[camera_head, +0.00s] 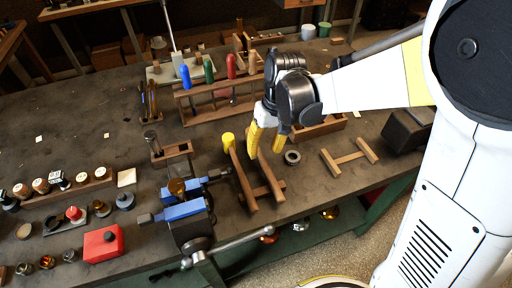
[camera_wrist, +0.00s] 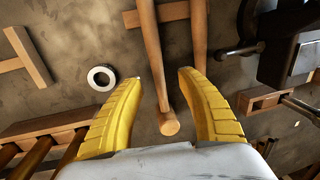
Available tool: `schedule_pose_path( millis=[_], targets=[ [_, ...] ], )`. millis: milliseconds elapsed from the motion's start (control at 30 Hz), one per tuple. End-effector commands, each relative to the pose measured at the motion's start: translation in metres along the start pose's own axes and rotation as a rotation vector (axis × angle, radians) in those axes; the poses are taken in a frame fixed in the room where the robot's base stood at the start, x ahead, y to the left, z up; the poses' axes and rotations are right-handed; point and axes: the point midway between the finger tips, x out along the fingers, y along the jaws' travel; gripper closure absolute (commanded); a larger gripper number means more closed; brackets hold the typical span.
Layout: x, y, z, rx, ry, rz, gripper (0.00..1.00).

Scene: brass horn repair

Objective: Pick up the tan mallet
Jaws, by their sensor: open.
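A tan wooden bar with a rounded end, which looks like the tan mallet's handle (camera_wrist: 153,55), lies between my spread fingers in the wrist view. In the head view the bar (camera_head: 272,178) runs from below my gripper (camera_head: 267,138) towards the bench front. A second, parallel wooden bar (camera_head: 241,175) lies to the left, beside a yellow rounded piece (camera_head: 228,139).
A vise (camera_head: 184,212) with blue jaws stands left of the bars. A metal ring (camera_head: 292,157) and an H-shaped wooden piece (camera_head: 349,157) lie to the right. A tool rack (camera_head: 222,88) with coloured handles stands behind. The left bench top (camera_head: 70,130) has free room.

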Motion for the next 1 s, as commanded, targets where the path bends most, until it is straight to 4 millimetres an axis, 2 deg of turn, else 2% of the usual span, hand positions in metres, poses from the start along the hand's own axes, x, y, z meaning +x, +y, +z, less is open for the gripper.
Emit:
schedule_pose_path(
  millis=[133,400,633,800,1000],
  targets=[
    [0.012,0.001,0.001,0.000,0.000,0.000,0.55],
    [0.052,0.002,0.003,0.001,0.001,0.000,0.55],
    [0.051,0.002,0.003,0.001,0.001,0.000,0.55],
    [0.051,0.002,0.003,0.001,0.001,0.000,1.00],
    [0.051,0.002,0.003,0.001,0.001,0.000,1.00]
  ],
)
